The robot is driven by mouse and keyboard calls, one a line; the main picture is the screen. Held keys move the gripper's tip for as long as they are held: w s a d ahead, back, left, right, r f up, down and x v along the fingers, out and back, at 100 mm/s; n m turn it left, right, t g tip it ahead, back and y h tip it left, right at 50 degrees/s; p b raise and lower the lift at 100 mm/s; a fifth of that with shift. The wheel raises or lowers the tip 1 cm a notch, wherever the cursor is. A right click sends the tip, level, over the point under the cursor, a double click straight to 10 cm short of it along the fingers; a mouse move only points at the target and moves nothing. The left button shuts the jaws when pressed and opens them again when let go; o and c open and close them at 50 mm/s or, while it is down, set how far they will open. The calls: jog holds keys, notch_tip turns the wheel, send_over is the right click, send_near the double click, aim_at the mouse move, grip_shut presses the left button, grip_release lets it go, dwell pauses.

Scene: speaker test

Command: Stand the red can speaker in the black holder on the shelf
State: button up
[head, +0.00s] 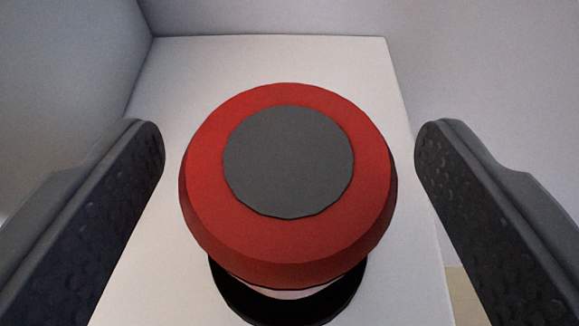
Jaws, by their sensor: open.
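The red can speaker (290,245) with a round grey top stands in the middle of the head view, seen from above. Its lower part narrows to a pale band, and below that shows the black holder (235,297), a dark round rim under the speaker. The speaker appears upright over the holder; its bottom end is hidden, so I cannot tell how deep it sits. My gripper (290,145) is open, one finger on each side of the speaker, with a gap on both sides and no contact visible.
The white shelf (270,60) carries the holder. A grey wall (70,60) rises close on the left and another wall stands behind. The shelf's right edge runs near the right finger, with a beige patch (462,295) lower down beyond it.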

jog(key=b+v, duration=0.2)
jog(key=v, duration=0.7)
jog(key=s+a+t, duration=0.1)
jog(key=s+a, duration=0.5)
jog(key=a, duration=0.4)
jog(key=s+a+r, duration=0.1)
jog(key=s+a, duration=0.5)
jog(key=a, duration=0.4)
jog(key=shift+a+r+t, duration=0.25)
jog(key=shift+r+t, duration=0.05)
jog(key=shift+t, duration=0.1)
notch_tip(320, 180, down, 14)
jog(key=b, duration=1.4)
jog(key=shift+f, duration=0.1)
